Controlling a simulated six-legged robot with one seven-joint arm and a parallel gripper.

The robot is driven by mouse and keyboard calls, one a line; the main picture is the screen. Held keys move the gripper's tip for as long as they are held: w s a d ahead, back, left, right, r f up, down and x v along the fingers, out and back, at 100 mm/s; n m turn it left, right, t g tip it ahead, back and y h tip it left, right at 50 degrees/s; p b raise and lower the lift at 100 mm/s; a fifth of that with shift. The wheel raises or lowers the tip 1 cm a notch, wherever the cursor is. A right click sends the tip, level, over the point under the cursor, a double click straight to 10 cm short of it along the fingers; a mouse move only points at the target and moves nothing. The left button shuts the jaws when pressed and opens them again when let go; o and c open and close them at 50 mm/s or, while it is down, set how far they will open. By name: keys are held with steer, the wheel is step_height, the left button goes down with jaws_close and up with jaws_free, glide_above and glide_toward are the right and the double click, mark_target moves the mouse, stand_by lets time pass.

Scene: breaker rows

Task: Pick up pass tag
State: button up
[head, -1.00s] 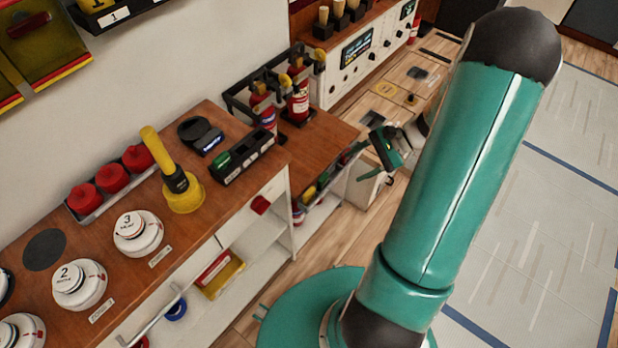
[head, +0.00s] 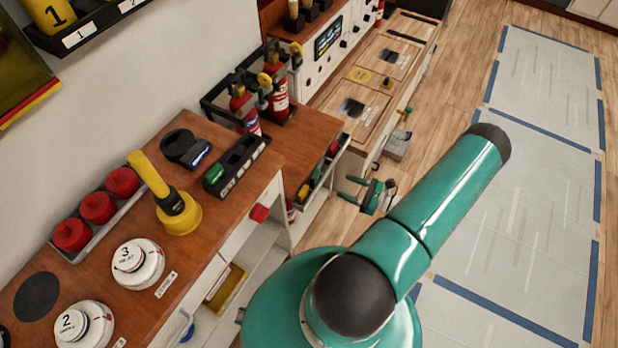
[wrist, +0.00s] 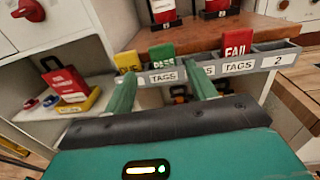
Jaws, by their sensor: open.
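The pass tag is a green tag (wrist: 163,52) marked PASS, upright in a grey tag tray (wrist: 272,62) on the side of the wooden bench. It stands between a yellow tag (wrist: 128,62) and a red FAIL tag (wrist: 237,42). In the head view the pass tag (head: 315,172) is small in the same tray. My gripper (head: 371,196) is to the right of the tray, apart from it. In the wrist view my open gripper (wrist: 160,70) points at the tray, with the pass tag showing beyond and between its fingertips. Nothing is between the fingers.
A shelf at left in the wrist view holds a red tag in a yellow tray (wrist: 75,100).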

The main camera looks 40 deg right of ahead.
mark_target(317, 174)
steer(key=x, duration=1.2)
steer(key=shift+w, duration=0.35)
steer(key=shift+c, duration=0.5)
steer(key=c, duration=0.6)
